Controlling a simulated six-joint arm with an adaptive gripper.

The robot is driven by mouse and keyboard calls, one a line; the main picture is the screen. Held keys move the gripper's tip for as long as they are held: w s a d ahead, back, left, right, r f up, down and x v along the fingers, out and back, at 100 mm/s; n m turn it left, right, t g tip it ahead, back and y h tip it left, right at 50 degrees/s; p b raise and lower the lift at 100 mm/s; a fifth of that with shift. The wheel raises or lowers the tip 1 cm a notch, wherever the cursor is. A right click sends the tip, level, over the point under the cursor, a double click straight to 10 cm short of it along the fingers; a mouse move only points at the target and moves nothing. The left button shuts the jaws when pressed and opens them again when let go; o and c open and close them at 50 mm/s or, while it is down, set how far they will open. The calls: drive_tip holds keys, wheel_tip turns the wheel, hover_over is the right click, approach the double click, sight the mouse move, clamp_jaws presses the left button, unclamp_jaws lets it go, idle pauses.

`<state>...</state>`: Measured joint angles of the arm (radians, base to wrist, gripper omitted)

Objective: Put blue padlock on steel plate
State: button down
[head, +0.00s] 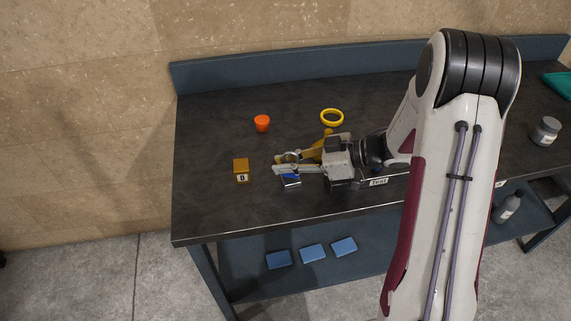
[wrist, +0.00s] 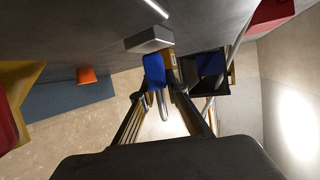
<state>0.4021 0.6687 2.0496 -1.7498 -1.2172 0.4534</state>
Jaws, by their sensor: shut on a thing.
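The blue padlock (head: 291,178) is at my gripper's fingertips (head: 281,165), over the left part of the dark bench. In the wrist view my gripper (wrist: 163,92) is shut on the padlock, whose blue body (wrist: 154,68) points away and whose silver shackle lies between the fingers. A small grey, metallic piece (wrist: 150,40), possibly the steel plate, shows just beyond the blue body. I cannot tell whether the padlock touches it. My gripper and arm hide part of the bench in the head view.
An orange block labelled B (head: 241,170) stands left of my gripper. An orange cup (head: 262,123) and a yellow ring (head: 331,117) lie behind it. A labelled dark holder (head: 378,182) is to the right, beneath my arm. The bench's left front (head: 210,215) is clear.

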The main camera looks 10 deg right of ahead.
drive_tip(key=shift+f, duration=0.3)
drive_tip(key=shift+f, duration=0.15)
drive_tip(key=c, duration=2)
unclamp_jaws()
drive_tip(key=shift+r, duration=0.2)
drive_tip(key=shift+v, duration=6)
drive_tip(key=shift+f, duration=0.1)
